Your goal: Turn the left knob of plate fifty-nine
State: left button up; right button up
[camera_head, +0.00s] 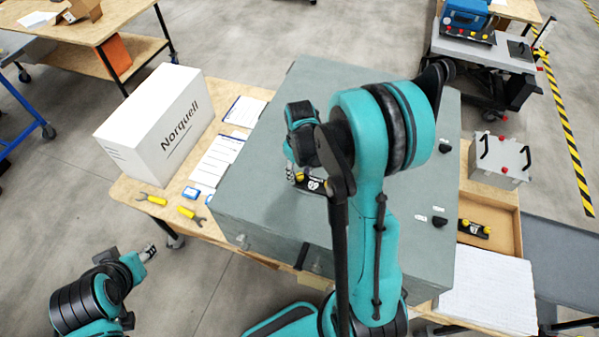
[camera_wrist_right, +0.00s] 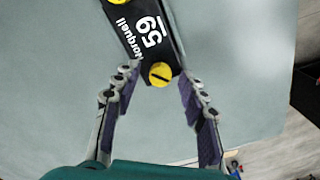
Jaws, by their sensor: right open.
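Plate fifty-nine (camera_wrist_right: 146,38) is a black strip with white print and a yellow slotted knob near each end. In the head view the plate (camera_head: 313,185) lies on the grey cabinet top, partly hidden by my right arm. My right gripper (camera_wrist_right: 160,98) is open, its fingers on either side of the near yellow knob (camera_wrist_right: 160,74), with gaps visible. The other knob (camera_wrist_right: 117,1) is cut by the top edge. In the head view my right gripper (camera_head: 291,172) is at the plate's left end. My left gripper (camera_head: 150,252) is away from the cabinet, low left; its opening is unclear.
The grey cabinet (camera_head: 260,195) fills the workbench middle, with black knobs (camera_head: 440,221) on its right side. A white Norquell box (camera_head: 155,125), papers and yellow wrenches (camera_head: 190,214) lie left.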

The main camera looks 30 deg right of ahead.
jog(key=shift+f, duration=0.1)
grip_shut()
dwell(0.3)
jog(key=m+b, duration=0.3)
jog(key=shift+f+m, duration=0.15)
jog(key=shift+m, duration=0.25)
jog(key=m+b, duration=0.1)
jog(key=m, duration=0.2)
jog(key=shift+b, duration=0.3)
jog(key=shift+m+b, duration=0.45)
jog(key=shift+m, duration=0.85)
